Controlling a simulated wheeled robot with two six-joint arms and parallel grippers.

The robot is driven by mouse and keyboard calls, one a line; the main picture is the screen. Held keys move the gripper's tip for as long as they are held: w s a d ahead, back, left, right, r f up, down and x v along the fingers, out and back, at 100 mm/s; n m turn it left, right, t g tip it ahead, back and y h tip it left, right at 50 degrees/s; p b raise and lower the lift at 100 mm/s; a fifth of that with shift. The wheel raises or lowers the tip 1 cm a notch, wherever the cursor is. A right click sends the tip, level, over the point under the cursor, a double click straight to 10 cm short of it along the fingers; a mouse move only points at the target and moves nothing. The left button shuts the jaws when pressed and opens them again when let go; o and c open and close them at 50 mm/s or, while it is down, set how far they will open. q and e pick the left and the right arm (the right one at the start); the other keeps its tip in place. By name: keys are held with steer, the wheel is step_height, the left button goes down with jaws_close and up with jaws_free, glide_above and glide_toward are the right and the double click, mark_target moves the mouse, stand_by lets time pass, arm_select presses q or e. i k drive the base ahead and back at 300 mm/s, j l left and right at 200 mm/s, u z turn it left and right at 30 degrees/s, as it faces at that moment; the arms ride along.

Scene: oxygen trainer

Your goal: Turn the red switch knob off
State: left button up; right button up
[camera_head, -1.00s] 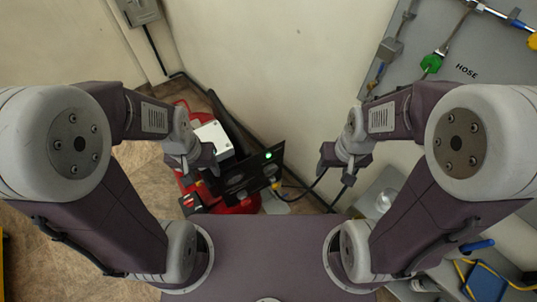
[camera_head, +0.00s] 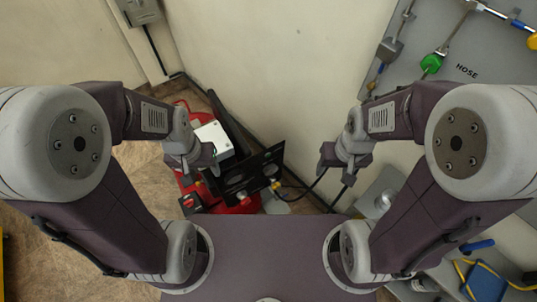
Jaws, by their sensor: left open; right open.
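A red machine (camera_head: 240,207) stands on the floor in the middle, with a black panel (camera_head: 258,170) and a white box (camera_head: 215,135) on top. A small black part with a red and white mark (camera_head: 188,203) shows at its lower left; I cannot tell for sure that it is the red switch knob. My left gripper (camera_head: 204,168) is open over the machine's left side, next to the white box, and hides part of it. My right gripper (camera_head: 330,167) is open and empty, to the right of the machine and apart from it.
A grey board marked HOSE (camera_head: 465,60) with a green fitting (camera_head: 431,64) is at upper right. A grey wall box (camera_head: 140,11) with a cable is at upper left. Blue and yellow items (camera_head: 484,280) lie at lower right. The wall behind the machine is bare.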

mark_target(190, 202)
steer(key=j+u, duration=0.1)
steer(key=u, duration=1.4)
